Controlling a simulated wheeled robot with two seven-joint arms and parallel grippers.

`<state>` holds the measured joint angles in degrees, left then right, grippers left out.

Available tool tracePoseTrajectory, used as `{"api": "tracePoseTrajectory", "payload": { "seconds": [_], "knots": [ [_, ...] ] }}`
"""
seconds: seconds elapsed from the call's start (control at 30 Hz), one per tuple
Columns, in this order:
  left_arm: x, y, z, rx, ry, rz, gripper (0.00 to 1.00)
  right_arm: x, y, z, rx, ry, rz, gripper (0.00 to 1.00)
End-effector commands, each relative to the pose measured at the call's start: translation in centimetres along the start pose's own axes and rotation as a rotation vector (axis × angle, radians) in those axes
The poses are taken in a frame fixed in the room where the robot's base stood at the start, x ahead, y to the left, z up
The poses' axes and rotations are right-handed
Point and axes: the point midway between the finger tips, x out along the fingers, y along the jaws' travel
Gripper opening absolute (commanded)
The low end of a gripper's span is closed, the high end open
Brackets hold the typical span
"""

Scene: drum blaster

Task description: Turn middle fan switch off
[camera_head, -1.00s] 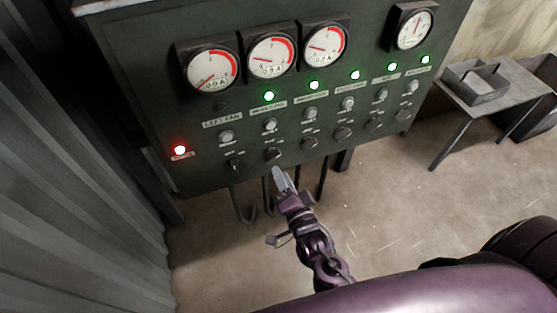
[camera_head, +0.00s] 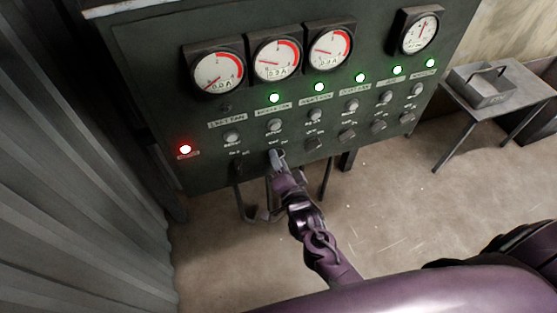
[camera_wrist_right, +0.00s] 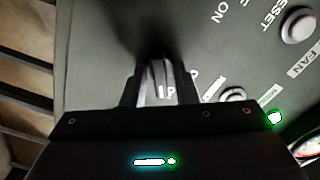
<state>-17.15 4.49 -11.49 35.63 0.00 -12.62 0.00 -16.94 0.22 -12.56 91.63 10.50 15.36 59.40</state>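The dark green control panel (camera_head: 150,120) has a row of rotary switches along its lower part. The middle fan column, second from left, has a lit green lamp (camera_head: 274,98), a small label (camera_head: 273,111) and a pale round button (camera_head: 274,125). My right gripper (camera_head: 277,157) reaches up from below to the switch under that button and covers it. My left gripper is not in view.
The left fan switch (camera_head: 238,166) is just left of my gripper, and another switch (camera_head: 312,144) is to its right. A red lamp (camera_head: 185,149) glows at left. A small table (camera_head: 475,108) with a grey tray (camera_head: 481,91) stands at right.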

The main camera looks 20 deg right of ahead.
Motion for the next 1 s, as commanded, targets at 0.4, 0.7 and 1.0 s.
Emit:
{"api": "tracePoseTrajectory", "payload": {
  "seconds": [0.4,0.7,1.0],
  "knots": [
    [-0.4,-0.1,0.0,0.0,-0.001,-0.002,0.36,0.0,0.0,0.0,-0.09,-0.001,0.001,0.04],
    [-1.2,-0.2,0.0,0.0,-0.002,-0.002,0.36,0.0,-0.1,-0.1,-0.329,0.0,-0.001,0.04],
    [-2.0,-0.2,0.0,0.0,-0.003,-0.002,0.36,0.0,0.0,-0.1,-0.615,-0.001,0.0,0.04]
  ]
}}
